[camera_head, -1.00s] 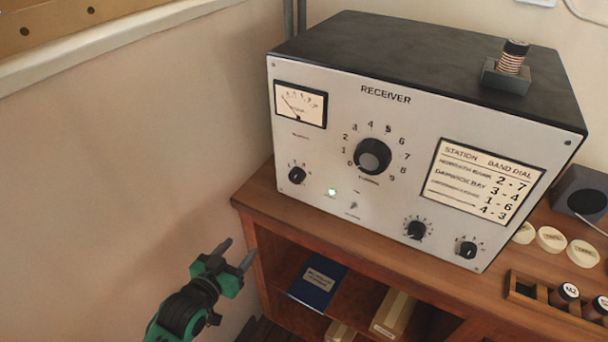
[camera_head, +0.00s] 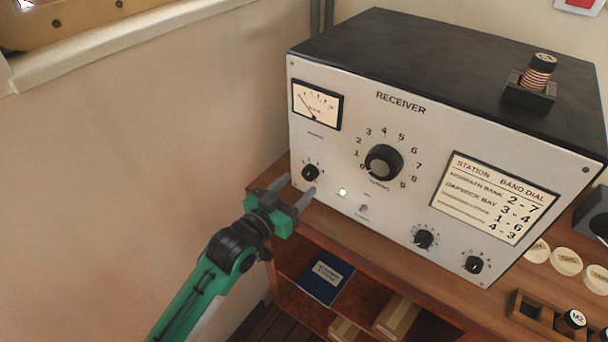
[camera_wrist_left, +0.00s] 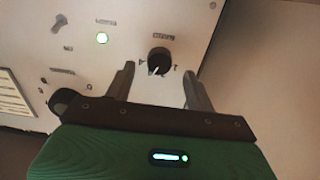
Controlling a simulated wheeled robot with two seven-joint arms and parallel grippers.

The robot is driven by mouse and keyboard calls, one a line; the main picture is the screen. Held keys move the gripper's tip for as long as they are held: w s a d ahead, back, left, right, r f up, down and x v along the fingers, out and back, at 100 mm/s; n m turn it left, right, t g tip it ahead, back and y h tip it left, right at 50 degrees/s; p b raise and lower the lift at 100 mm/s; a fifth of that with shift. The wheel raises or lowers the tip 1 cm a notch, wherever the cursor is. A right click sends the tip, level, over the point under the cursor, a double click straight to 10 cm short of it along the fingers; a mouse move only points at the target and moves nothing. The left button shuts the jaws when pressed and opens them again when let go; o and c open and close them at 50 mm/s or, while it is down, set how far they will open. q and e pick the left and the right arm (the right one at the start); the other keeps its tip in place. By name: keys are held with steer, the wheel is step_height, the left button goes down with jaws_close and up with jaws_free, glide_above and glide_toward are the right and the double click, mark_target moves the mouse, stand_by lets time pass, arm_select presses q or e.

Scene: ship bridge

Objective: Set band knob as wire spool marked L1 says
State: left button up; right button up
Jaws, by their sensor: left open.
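The grey receiver (camera_head: 345,160) has a small black knob (camera_head: 310,173) at its lower left, which may be the band knob; its lettering is too small to read. The knob also shows in the left wrist view (camera_wrist_left: 159,58), between and beyond the fingertips, with a white pointer mark. My left gripper (camera_head: 298,188) is open and empty in front of that knob, apart from it as far as I can tell. A copper-wound wire spool (camera_head: 538,72) stands in a dark holder on the receiver's top; its end label is not readable. My right gripper is not in view.
A large dial knob (camera_head: 383,164) is right of the small knob, with a lit green lamp (camera_head: 343,192) below. A station card (camera_head: 495,198) lists 2-7, 3-4, 1-6 and 4-3. A wooden rack (camera_head: 530,308) holds a spool marked M2 (camera_head: 572,321). A wall bounds the left side.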

mark_target(307, 177)
arm_select(q)
steer(key=shift+x, duration=1.25)
steer(key=shift+w+d, duration=0.35)
steer(key=shift+w, duration=0.1)
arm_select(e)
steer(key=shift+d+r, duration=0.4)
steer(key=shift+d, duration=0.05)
arm_select(q)
steer(key=c, duration=1)
steer(key=shift+o, duration=0.2)
steer(key=shift+p, duration=0.3)
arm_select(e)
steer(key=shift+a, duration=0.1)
